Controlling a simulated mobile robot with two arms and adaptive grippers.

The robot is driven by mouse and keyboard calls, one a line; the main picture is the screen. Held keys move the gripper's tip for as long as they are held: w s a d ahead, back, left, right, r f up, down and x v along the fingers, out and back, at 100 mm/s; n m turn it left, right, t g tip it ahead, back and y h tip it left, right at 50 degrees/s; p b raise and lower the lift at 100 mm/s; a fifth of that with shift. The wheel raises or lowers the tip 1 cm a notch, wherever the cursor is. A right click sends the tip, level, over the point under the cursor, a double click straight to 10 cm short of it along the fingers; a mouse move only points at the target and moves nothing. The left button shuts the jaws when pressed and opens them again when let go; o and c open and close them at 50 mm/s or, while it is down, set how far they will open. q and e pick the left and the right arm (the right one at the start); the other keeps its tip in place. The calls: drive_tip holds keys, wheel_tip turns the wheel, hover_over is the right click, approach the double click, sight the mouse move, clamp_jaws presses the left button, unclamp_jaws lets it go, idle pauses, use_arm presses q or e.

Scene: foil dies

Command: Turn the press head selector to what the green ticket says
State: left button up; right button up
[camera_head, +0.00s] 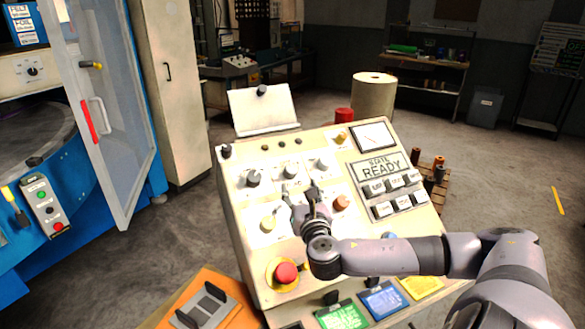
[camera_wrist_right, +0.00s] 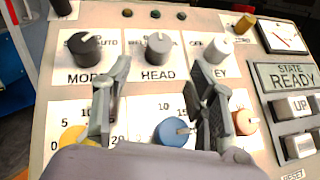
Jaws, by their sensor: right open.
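The control panel (camera_head: 238,215) stands before me. Its HEAD selector, a grey knob (camera_wrist_right: 158,42), is the middle of three upper knobs in the right wrist view; it also shows in the head view (camera_head: 290,171). My right gripper (camera_wrist_right: 160,66) is open and empty, its fingers spread either side of the HEAD label, short of the knob. In the head view the gripper (camera_head: 299,189) hangs over the panel's middle. The green ticket (camera_head: 341,316) is at the panel's lower edge, its writing too small to read. The selector's scale words are partly hidden. My left gripper is out of view.
A black MODE knob (camera_wrist_right: 85,50) and a white key knob (camera_wrist_right: 210,48) flank the selector. A blue knob (camera_wrist_right: 174,132) sits between the fingers, lower down. A red stop button (camera_head: 286,273), a blue ticket (camera_head: 384,301) and a yellow ticket (camera_head: 422,288) are nearer me.

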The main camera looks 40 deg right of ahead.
sight(293, 172)
drive_tip(key=p+x, duration=0.2)
drive_tip(key=x, duration=0.6)
drive_tip(key=shift+w+d+r, duration=0.1)
drive_tip(key=shift+w+d, duration=0.05)
drive_tip(key=shift+w, duration=0.1)
drive_tip(key=shift+w+d, duration=0.2)
drive_tip(key=shift+w, duration=0.15)
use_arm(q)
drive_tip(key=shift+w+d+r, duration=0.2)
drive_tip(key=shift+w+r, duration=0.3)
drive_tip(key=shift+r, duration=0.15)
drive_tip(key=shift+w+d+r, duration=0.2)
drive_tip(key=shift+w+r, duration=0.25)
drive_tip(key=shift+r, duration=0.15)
use_arm(e)
drive_tip(key=shift+c, duration=0.4)
drive_tip(key=c, duration=1.1)
